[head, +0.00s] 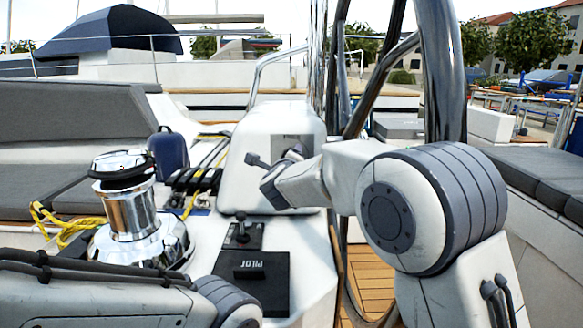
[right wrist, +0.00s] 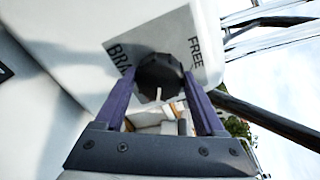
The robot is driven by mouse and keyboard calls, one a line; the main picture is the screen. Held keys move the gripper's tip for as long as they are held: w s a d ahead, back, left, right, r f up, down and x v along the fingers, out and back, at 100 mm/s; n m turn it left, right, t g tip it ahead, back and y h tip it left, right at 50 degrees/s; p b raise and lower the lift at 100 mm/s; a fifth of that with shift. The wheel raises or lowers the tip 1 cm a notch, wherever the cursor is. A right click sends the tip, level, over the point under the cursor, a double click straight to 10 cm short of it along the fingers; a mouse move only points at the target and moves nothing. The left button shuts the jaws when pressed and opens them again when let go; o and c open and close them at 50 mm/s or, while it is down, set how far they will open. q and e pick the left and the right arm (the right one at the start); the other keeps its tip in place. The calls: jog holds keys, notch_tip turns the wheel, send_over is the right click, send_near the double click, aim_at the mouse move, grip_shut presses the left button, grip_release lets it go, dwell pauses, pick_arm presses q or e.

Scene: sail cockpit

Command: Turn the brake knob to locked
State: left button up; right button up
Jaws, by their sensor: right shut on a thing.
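The brake knob (right wrist: 160,72) is black and round, on a grey label plate (right wrist: 142,40) on the white pedestal (head: 250,135). The plate reads "FREE" at its right in the right wrist view, and part of "BRA" shows at its left. Other lettering is hidden. A short pale mark on the knob points towards the bottom of that view. My right gripper (right wrist: 158,90) is shut on the knob, one finger on each side. In the head view my right wrist hides most of the knob. My left arm shows at the bottom left, but its gripper is out of view.
A chrome winch (head: 132,210) with yellow rope (head: 65,225) stands left of the pedestal. A small lever panel (head: 240,236) and a black "PILOT" panel (head: 252,285) lie in front. Steel tubes (head: 445,70) rise close behind my right arm.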

jog(key=shift+f+m, duration=0.1)
jog(key=shift+m, duration=0.3)
jog(key=o, duration=1.3)
jog(key=s, duration=0.3)
jog(key=s+r, duration=0.1)
jog(key=s, duration=0.6)
jog(key=shift+s+a+r, duration=0.15)
jog(key=shift+s+a, duration=0.05)
jog(key=shift+a, duration=0.2)
